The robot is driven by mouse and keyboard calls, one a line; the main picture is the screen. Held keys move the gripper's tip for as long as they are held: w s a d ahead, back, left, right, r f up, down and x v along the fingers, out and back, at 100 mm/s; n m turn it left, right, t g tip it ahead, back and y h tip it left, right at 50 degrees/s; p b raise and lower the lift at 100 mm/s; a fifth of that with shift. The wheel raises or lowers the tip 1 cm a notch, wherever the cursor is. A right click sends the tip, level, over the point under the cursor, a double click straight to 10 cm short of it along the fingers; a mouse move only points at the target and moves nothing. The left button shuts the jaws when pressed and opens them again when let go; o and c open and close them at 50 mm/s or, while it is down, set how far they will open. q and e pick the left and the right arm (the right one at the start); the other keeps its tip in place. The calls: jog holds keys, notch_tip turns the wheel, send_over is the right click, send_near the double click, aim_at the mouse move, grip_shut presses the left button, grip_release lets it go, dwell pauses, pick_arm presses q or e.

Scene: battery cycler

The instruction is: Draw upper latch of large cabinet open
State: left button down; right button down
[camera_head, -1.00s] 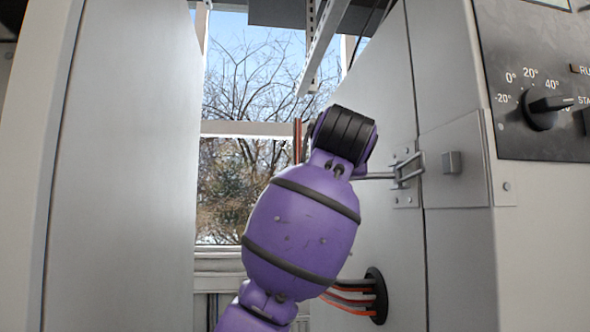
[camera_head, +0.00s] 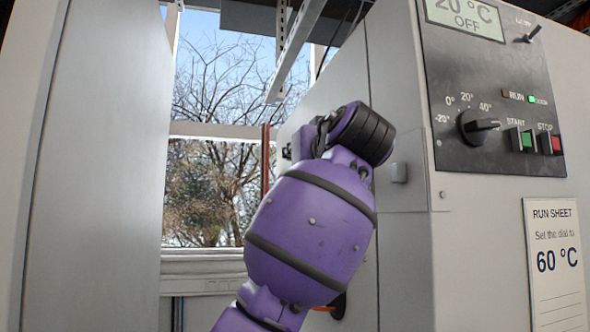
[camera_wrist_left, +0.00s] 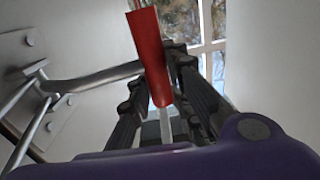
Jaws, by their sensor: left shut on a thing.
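The upper latch is hidden behind my left wrist in the head view. The left wrist view shows its red grip (camera_wrist_left: 150,50), metal lever (camera_wrist_left: 95,76), wire loop (camera_wrist_left: 32,122) and mounting plate (camera_wrist_left: 28,42). My left gripper (camera_wrist_left: 163,78) is shut on the red grip, with a dark finger on each side. In the head view the gripper (camera_head: 325,130) is partly covered by its own wrist. Whether the loop sits on the catch is hidden. My right gripper is out of view.
A control panel (camera_head: 490,85) with a dial and buttons is at the upper right, above a run sheet (camera_head: 557,275). A tall pale panel (camera_head: 95,170) stands at the left. A window (camera_head: 225,90) shows in the gap between.

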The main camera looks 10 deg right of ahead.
pick_arm(q)
jog(key=shift+s+d+f, duration=0.1)
jog(key=shift+s+d, duration=0.05)
jog(key=c, duration=2)
grip_release()
jog(key=shift+o, duration=1.3)
jog(key=shift+s, duration=0.15)
jog(key=shift+o, duration=0.6)
jog(key=shift+s, duration=0.25)
jog(key=shift+w, duration=0.1)
jog(key=shift+w, duration=0.1)
jog(key=s+d, duration=0.1)
jog(key=s, duration=1.1)
jog(key=shift+d, duration=0.25)
